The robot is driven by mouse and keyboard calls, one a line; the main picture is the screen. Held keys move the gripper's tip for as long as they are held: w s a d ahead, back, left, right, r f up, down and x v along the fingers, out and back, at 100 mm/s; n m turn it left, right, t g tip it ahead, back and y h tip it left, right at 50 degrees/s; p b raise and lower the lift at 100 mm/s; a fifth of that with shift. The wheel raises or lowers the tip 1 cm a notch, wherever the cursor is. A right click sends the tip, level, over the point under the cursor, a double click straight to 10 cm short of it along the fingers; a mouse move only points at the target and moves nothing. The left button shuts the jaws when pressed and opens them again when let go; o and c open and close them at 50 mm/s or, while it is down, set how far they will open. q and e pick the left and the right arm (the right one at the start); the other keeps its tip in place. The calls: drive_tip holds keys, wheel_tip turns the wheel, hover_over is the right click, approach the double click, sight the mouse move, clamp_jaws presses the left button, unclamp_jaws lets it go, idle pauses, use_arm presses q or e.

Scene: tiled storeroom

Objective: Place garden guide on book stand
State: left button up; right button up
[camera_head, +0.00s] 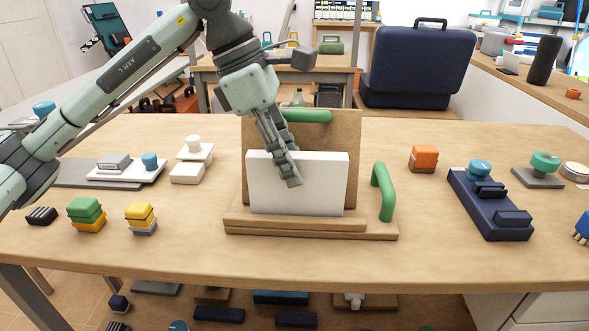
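A plain white rectangular block, seemingly the garden guide (322,188), stands upright on the ledge of the wooden book stand (300,226). It leans against or stands just before the stand's brown back board (350,130). Its cover shows no readable text. My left gripper (290,178) reaches down from above, and its visible fingers overlap the guide's upper front face. Whether a finger is behind the guide is hidden, so I cannot tell if it grips the guide. My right gripper is not in view.
Green handles (384,191) rise at the stand's right side and top. On the left are a green-yellow block (86,214) and a yellow-grey block (141,218). On the right are an orange block (424,158) and a dark blue device (490,205). The table's front strip is clear.

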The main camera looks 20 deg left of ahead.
use_arm(q)
drive_tip(key=v, duration=1)
drive_tip(key=shift+s, duration=0.1)
